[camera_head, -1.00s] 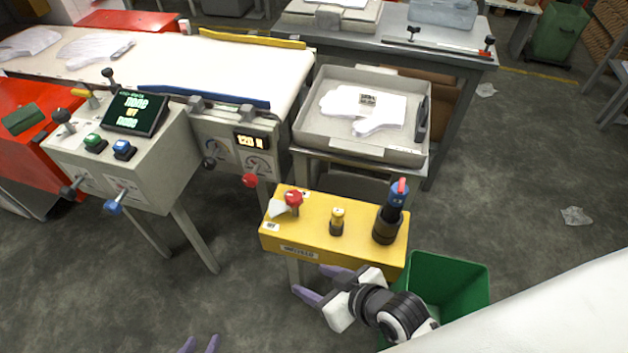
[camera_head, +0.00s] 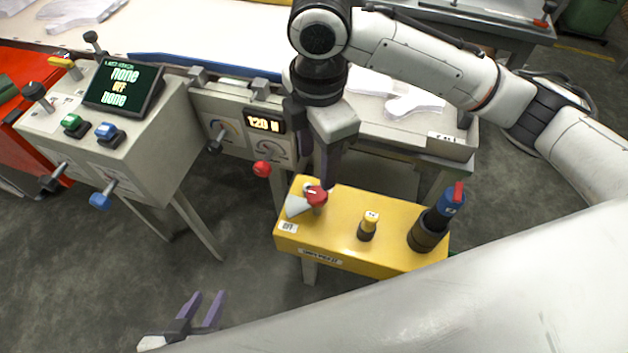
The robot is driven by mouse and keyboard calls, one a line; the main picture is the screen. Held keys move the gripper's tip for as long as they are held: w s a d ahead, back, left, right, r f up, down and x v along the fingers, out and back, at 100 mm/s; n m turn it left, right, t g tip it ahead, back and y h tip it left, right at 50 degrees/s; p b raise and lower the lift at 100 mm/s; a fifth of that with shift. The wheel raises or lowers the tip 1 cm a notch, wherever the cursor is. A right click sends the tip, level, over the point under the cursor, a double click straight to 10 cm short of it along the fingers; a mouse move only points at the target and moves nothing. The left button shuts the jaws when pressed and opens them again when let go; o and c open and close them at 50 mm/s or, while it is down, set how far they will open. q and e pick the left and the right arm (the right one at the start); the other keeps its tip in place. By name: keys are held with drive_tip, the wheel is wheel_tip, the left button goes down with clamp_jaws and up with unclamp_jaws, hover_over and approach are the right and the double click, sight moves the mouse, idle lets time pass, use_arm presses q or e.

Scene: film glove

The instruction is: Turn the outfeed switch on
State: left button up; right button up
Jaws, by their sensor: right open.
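The yellow switch box (camera_head: 345,222) stands in the middle on a post; its front label is too small to read surely. A red rotary knob (camera_head: 317,195) with a white pointer plate (camera_head: 297,206) sits at its left end, beside a small OFF label (camera_head: 288,227). My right gripper (camera_head: 327,175) points down just behind the red knob, its dark fingers close to it; whether they touch it I cannot tell. It is open. My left gripper (camera_head: 203,312) is low at the bottom left, open and empty, far from the box.
The grey control cabinet (camera_head: 125,150) with a screen stands left. The conveyor (camera_head: 220,35) and grey tray (camera_head: 455,147) lie behind. My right arm crosses over the tray.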

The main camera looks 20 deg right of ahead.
sight(317, 193)
wheel_tip(317, 193, down, 10)
drive_tip(key=shift+d+f+b, duration=0.1)
drive_tip(key=shift+b, duration=1.05)
drive_tip(key=c, duration=1)
drive_tip(key=shift+c, duration=0.2)
